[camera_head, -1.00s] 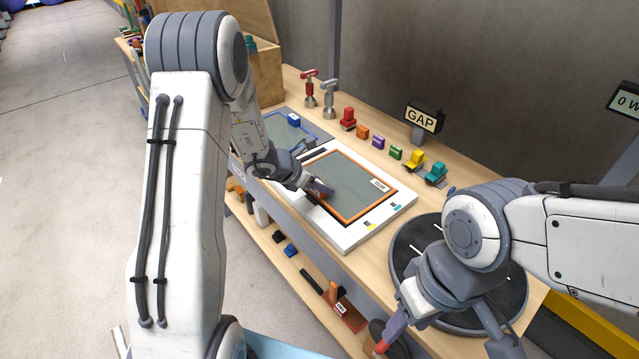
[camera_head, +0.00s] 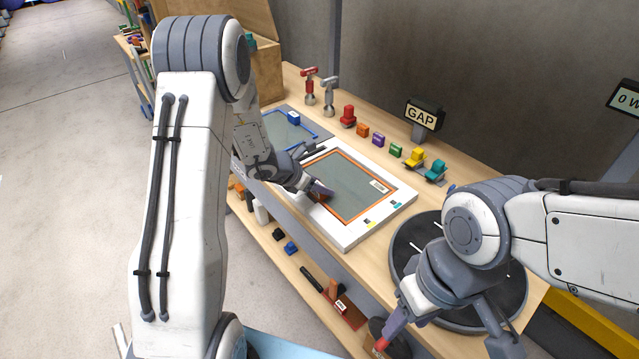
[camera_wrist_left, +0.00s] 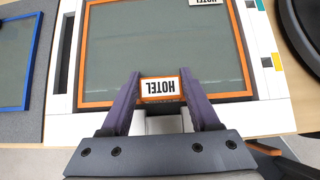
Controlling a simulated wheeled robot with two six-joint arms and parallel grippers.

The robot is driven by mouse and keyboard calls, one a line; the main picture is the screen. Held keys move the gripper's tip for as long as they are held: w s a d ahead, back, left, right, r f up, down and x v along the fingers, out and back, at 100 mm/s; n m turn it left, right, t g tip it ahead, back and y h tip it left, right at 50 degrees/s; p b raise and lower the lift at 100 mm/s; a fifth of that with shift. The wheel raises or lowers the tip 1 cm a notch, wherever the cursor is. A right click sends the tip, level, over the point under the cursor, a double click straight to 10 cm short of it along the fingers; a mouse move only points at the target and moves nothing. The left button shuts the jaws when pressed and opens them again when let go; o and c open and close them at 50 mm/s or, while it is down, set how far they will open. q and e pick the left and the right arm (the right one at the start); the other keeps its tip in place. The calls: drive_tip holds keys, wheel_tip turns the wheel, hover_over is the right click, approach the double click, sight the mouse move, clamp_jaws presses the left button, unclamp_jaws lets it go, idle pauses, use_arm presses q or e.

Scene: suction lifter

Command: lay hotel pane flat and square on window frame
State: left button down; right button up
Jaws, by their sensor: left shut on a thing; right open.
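The hotel pane (camera_head: 350,185), grey glass with an orange rim, lies over the white window frame (camera_head: 345,240) on the bench. It looks flat and roughly square to the frame; a small height gap cannot be told. My left gripper (camera_head: 322,193) is at the pane's near edge. The arm hides the frame's left part in the head view. My right gripper (camera_head: 440,338) is open and empty at the near right.
A blue-rimmed pane (camera_head: 285,130) lies on a grey mat to the left. Several coloured blocks, including a red one (camera_head: 348,117), line the back edge. A GAP display (camera_head: 422,116) stands behind. A dark round turntable (camera_head: 405,245) is at the right, below the right arm.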

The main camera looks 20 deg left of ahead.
use_arm(q)
drive_tip(key=shift+c, duration=0.2)
unclamp_jaws()
